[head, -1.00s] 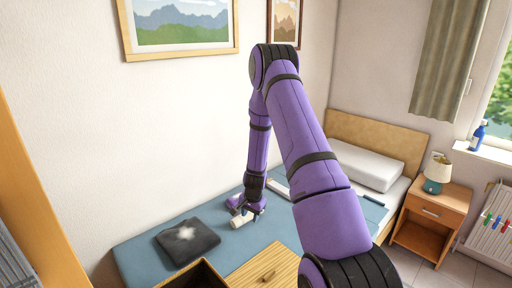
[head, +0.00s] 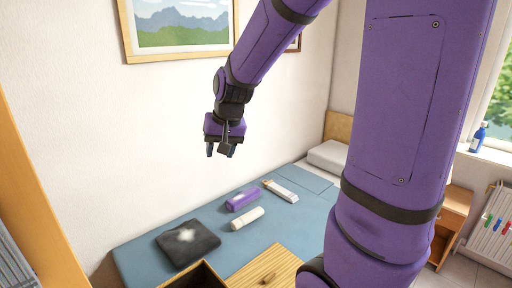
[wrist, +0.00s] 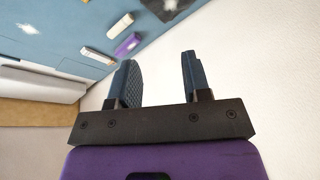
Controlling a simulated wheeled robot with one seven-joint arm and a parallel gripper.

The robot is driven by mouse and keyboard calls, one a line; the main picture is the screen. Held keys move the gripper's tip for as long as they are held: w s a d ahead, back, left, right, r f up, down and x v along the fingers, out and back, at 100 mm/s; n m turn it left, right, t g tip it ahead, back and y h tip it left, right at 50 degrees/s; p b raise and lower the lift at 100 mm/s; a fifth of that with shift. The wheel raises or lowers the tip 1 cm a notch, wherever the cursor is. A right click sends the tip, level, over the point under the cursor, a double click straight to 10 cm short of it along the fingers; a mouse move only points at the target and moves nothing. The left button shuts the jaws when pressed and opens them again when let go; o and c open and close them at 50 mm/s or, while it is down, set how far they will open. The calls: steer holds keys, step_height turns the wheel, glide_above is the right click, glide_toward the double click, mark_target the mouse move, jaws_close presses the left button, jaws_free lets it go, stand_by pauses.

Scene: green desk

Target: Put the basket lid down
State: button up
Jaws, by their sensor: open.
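A light wooden slatted panel with a small handle, which looks like the basket lid (head: 262,266), shows at the bottom of the head view. It lies beside an open box with a dark inside, likely the basket (head: 203,268); both are cut off by the frame edge. I cannot tell whether the lid rests on something. My gripper (head: 220,151) is high above the blue bed, in front of the white wall, well away from the lid. In the wrist view my gripper (wrist: 158,62) is open with nothing between its fingers. The lid is not seen there.
On the blue bed cover (head: 150,258) lie a dark folded cloth (head: 187,241), a white roll (head: 247,219), a purple item (head: 243,199) and a long white item (head: 281,191). A nightstand (head: 453,220) stands at the right. My arm hides much of the right side.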

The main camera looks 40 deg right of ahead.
steer(key=s+a+r+n, duration=0.1)
steer(key=s+a+r, duration=0.1)
steer(key=s, duration=0.4)
steer(key=s+a+r+n+t, duration=0.1)
steer(key=s+a+r+n, duration=0.1)
steer(key=s+r, duration=0.2)
steer(key=s+a+r+n, duration=0.1)
steer(key=s+r+n, duration=0.1)
steer(key=s, duration=0.8)
steer(key=shift+a+r+h, duration=0.3)
steer(key=shift+a+r, duration=0.1)
steer(key=shift+r, duration=0.1)
